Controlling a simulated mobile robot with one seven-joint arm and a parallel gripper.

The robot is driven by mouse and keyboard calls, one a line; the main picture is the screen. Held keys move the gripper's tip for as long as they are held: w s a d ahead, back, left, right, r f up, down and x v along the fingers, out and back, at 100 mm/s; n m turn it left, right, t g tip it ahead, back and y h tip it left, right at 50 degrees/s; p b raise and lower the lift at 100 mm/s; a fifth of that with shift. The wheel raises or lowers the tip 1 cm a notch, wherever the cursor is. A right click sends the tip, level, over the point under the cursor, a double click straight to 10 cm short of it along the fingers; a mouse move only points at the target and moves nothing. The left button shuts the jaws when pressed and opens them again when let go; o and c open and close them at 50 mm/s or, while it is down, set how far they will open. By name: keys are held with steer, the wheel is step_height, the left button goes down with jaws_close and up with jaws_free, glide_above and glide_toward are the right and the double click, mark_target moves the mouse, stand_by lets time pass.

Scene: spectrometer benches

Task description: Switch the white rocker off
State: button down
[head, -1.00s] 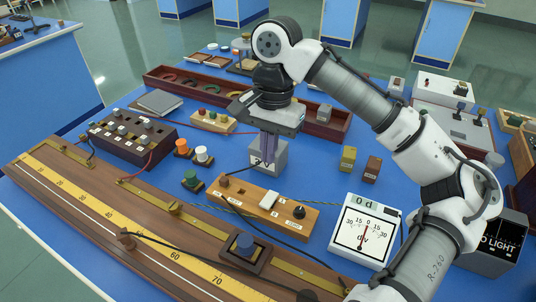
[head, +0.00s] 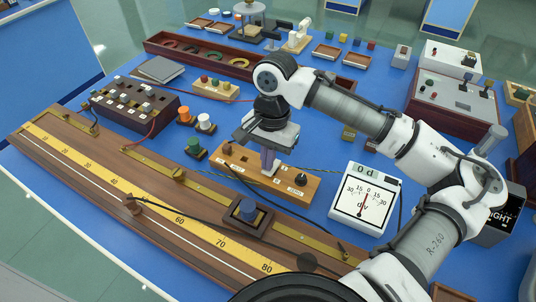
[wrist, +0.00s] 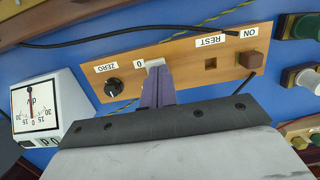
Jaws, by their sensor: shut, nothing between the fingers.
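The white rocker (wrist: 154,64) is set in a wooden panel (wrist: 185,58) and shows just beyond my fingertips in the wrist view. A label reading "0" lies beside it. In the head view my gripper (head: 268,170) hides the rocker and stands over the same wooden panel (head: 310,187). My gripper (wrist: 158,75) is shut and empty, its purple fingers pointing down at the rocker. I cannot tell whether the tips touch it, nor which way it is tilted.
The panel also bears a black knob (wrist: 112,87) by "ZERO" and a brown button (wrist: 250,60) by "ON". A dial meter (head: 365,198) stands to the right. A long scale board (head: 140,185) lies in front. Green and white knobs (head: 205,122) stand behind left.

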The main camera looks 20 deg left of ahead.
steer(key=shift+s+f+t, duration=0.15)
steer(key=shift+f+t, duration=0.05)
steer(key=shift+t, duration=0.1)
steer(key=shift+w+d+r+p, duration=0.15)
steer(key=shift+w+p, duration=0.15)
steer(key=shift+w, duration=0.55)
